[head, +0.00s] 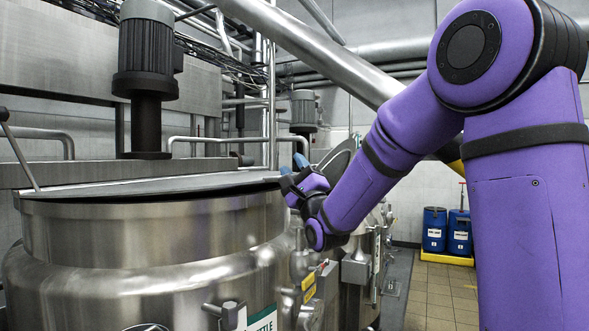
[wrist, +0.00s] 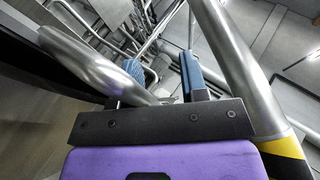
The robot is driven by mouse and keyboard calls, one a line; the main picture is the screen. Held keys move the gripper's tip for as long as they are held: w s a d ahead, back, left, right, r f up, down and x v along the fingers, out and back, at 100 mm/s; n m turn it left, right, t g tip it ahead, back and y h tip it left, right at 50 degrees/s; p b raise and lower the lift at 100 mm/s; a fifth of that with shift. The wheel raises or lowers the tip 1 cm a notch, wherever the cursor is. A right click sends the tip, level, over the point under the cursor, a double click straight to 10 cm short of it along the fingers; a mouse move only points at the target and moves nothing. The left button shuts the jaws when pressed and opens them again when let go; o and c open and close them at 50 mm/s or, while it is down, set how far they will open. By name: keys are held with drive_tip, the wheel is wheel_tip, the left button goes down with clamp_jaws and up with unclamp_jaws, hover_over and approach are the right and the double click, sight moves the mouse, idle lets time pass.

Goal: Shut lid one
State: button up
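A flat grey metal lid (head: 150,187) lies over the mouth of the near steel kettle (head: 150,230) in the head view. A thin dark gap shows between the lid and the rim, so it looks slightly raised. No number on it is readable. My gripper (head: 293,166) is at the lid's right end, close to its edge; I cannot tell whether it touches. In the wrist view my gripper (wrist: 165,75) has its two blue fingers apart, with nothing clearly held between them. A rounded steel tube (wrist: 100,72) lies just left of the fingers.
A dark motor (head: 148,50) stands behind the lid. A second kettle with a raised grey plate (head: 340,155) is beyond my gripper. A thick steel pipe (head: 310,50) crosses overhead. Blue drums (head: 434,230) stand at the back right, with tiled floor (head: 440,290) before them.

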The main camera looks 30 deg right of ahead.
drive_tip(key=shift+s, duration=0.1)
drive_tip(key=v, duration=1)
drive_tip(key=shift+s+f, duration=0.2)
drive_tip(key=shift+f, duration=0.1)
drive_tip(key=s+a+f+n+g+h, duration=0.1)
drive_tip(key=s+f+n+g, duration=0.3)
drive_tip(key=s+n+g, duration=0.6)
drive_tip(key=s+a+f+n+g+h, duration=0.1)
drive_tip(key=s+a+f+n+g, duration=0.2)
drive_tip(key=s+n+g, duration=0.8)
drive_tip(key=s+f, duration=0.2)
drive_tip(key=s, duration=0.2)
drive_tip(key=shift+s+a+f+n+g+h, duration=0.15)
drive_tip(key=shift+s+f+n+g+h, duration=0.15)
drive_tip(key=shift+h, duration=0.1)
